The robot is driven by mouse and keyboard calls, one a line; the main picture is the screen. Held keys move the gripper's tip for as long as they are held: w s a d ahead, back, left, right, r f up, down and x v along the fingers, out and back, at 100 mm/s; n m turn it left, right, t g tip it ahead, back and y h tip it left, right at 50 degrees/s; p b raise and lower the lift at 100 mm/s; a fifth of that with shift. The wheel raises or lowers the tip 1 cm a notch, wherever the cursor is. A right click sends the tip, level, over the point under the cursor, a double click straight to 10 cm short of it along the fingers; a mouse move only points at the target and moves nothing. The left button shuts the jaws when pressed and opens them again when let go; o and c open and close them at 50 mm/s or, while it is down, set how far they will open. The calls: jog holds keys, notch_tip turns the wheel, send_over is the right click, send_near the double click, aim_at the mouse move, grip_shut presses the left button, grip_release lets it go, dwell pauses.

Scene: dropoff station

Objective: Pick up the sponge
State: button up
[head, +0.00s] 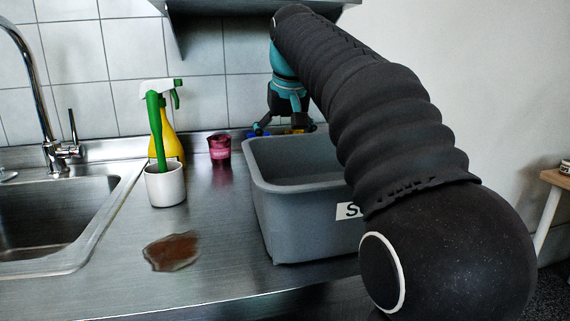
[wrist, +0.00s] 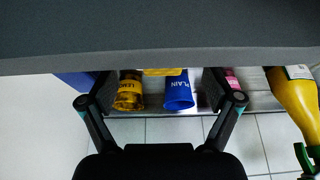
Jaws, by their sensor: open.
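No sponge can be made out for certain. In the wrist view a thin yellow strip (wrist: 165,72) shows just past the grey bin's edge, between my fingers; it may be part of a sponge, but most of it is hidden. My gripper (head: 283,126) is behind the bin in the head view, pointing down near the wall. In the wrist view my gripper (wrist: 159,77) is open, its fingers apart with nothing held between them. A yellow cup marked LEMON (wrist: 130,92) and a blue cup marked PLAIN (wrist: 178,92) lie in view between the fingers.
The grey bin (head: 305,218) stands close in front of my gripper. A pink cup (head: 219,150), a yellow spray bottle (head: 172,139) and a white pot (head: 165,187) with a green-handled brush stand to the left. A brown puddle (head: 171,251) lies on the steel counter (head: 215,280).

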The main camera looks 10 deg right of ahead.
jog(key=x, duration=0.5)
jog(key=shift+s+a+f, duration=0.1)
jog(key=shift+s, duration=0.05)
jog(key=c, duration=1)
